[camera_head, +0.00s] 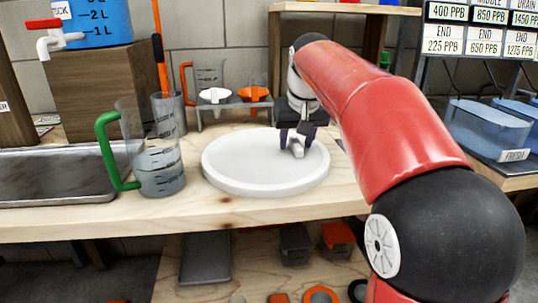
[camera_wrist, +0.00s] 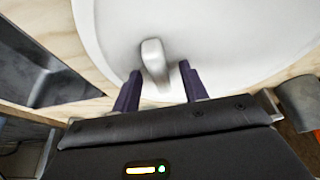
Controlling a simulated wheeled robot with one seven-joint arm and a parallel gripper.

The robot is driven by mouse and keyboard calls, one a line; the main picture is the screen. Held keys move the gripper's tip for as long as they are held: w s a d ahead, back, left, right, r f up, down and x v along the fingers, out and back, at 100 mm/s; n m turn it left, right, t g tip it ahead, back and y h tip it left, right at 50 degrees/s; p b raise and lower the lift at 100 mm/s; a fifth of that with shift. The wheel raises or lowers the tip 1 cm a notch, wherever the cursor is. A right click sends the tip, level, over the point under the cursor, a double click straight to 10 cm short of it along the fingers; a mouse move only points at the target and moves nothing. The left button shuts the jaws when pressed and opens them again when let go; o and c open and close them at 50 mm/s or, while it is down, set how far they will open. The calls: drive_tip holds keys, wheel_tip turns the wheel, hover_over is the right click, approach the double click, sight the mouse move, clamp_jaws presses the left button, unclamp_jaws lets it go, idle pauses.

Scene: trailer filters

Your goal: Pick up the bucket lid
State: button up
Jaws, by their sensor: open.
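The bucket lid (camera_head: 240,165) is a round white disc lying flat on the wooden bench. A small pale handle (camera_head: 298,149) stands up from its right part. My gripper (camera_head: 297,137) is over the right part of the lid, at the handle. In the wrist view the lid (camera_wrist: 225,45) fills the upper middle. There the two dark purple fingers of my gripper (camera_wrist: 158,84) are apart, with the near end of the handle (camera_wrist: 153,62) between them. I cannot tell whether the fingers touch the handle.
A clear pitcher with a green handle (camera_head: 160,170) stands close left of the lid. Behind the lid is a clear rack with a white funnel (camera_head: 215,96) and an orange funnel (camera_head: 254,93). A metal tray (camera_head: 60,190) lies at left. Clear containers (camera_head: 487,128) stand at right.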

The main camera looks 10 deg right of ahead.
clamp_jaws()
drive_tip(key=shift+r, duration=0.1)
idle(0.4)
